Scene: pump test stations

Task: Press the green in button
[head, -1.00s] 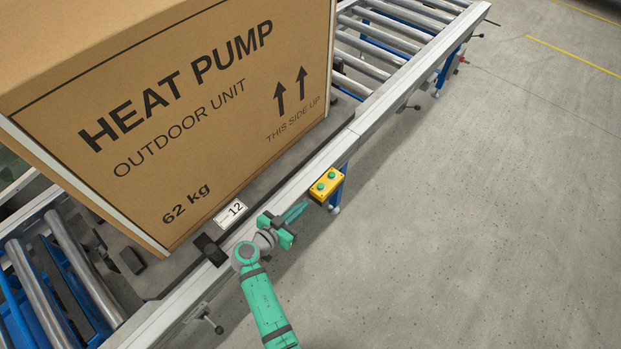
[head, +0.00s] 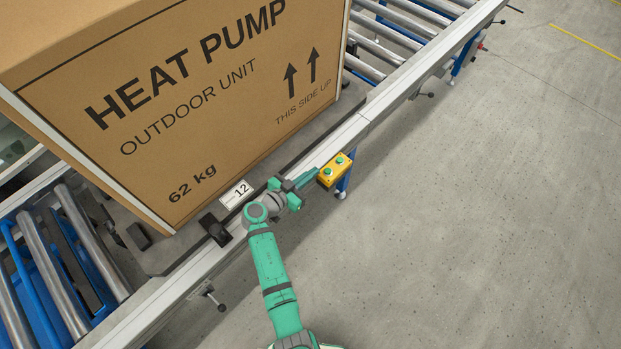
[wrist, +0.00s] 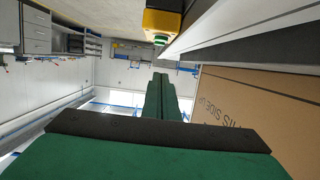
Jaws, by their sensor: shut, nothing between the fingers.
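A yellow button box (head: 325,181) with two green buttons is fixed at the outer side of the conveyor rail. One button (head: 328,171) is nearer my gripper and the other (head: 340,160) is farther along the rail; their labels are too small to read. My gripper (head: 316,172) is shut and empty, its tips beside the near end of the box. In the wrist view the box (wrist: 162,21) is at the top with one green button (wrist: 161,41) showing. The shut fingers (wrist: 160,77) point below it in the picture, with a visible gap.
A large heat pump carton (head: 190,100) stands on a dark pallet on the conveyor, left of my arm. Open concrete floor (head: 470,230) lies to the right.

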